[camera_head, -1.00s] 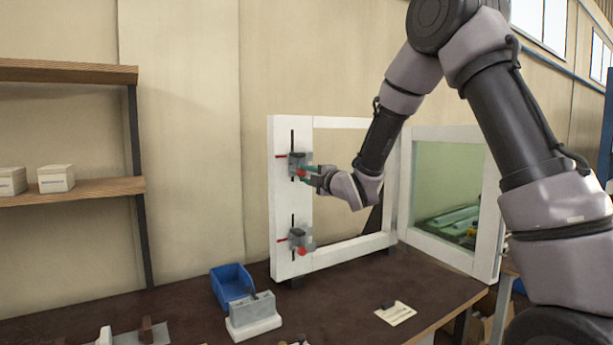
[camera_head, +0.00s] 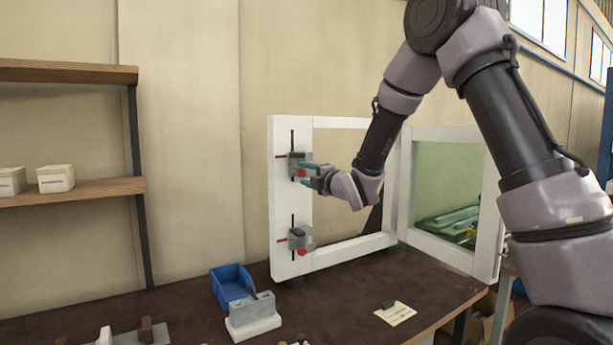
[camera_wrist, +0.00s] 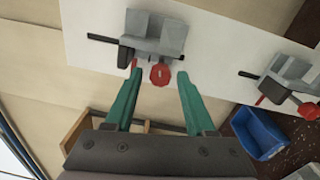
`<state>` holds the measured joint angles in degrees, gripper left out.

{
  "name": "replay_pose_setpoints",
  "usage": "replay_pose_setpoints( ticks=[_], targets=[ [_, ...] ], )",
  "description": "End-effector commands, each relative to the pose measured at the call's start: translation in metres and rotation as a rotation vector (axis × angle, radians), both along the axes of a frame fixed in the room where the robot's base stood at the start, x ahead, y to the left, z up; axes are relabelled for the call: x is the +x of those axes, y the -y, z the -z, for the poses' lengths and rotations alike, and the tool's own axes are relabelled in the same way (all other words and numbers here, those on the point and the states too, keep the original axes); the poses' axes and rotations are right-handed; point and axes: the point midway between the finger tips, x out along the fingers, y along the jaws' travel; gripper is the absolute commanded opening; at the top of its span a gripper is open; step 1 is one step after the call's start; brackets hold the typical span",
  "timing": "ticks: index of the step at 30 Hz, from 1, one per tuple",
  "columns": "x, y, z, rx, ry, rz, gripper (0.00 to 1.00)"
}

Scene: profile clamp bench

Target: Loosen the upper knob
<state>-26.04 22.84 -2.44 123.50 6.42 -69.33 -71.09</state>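The upper clamp (camera_head: 296,159) is a grey block on the white frame's left upright, with a red knob (camera_head: 301,172). In the wrist view the upper red knob (camera_wrist: 160,74) shows between the green fingertips. My gripper (camera_head: 304,174) is open in front of it, with a visible gap on both sides of the knob in the wrist view. I cannot tell how deep the fingertips reach around the knob. The lower clamp (camera_head: 297,236) with its own red knob (camera_head: 302,252) sits below on the same upright, apart from my gripper.
The white frame (camera_head: 280,190) stands on the dark bench (camera_head: 350,300), with a glazed panel (camera_head: 447,185) at its right. A blue bin (camera_head: 231,285) and a grey block on a white base (camera_head: 252,318) stand in front. A shelf (camera_head: 90,190) is at the left.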

Motion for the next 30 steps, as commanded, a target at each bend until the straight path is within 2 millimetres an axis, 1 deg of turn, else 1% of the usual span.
replay_pose_setpoints(
  ticks=[9, 13, 17, 24, 27, 30],
  targets=[
    [0.0, 0.001, 0.0, 0.001, 0.0, 0.001, 0.63],
    [-0.007, 0.006, 0.0, 0.0, 0.0, 0.001, 0.63],
    [-0.026, 0.019, 0.001, 0.0, -0.001, 0.002, 0.63],
    [-0.066, 0.046, 0.002, 0.0, -0.001, 0.001, 0.63],
    [-0.078, 0.054, 0.003, 0.0, 0.0, 0.001, 0.63],
    [-0.085, 0.059, 0.004, 0.0, -0.001, 0.001, 0.63]
  ],
)
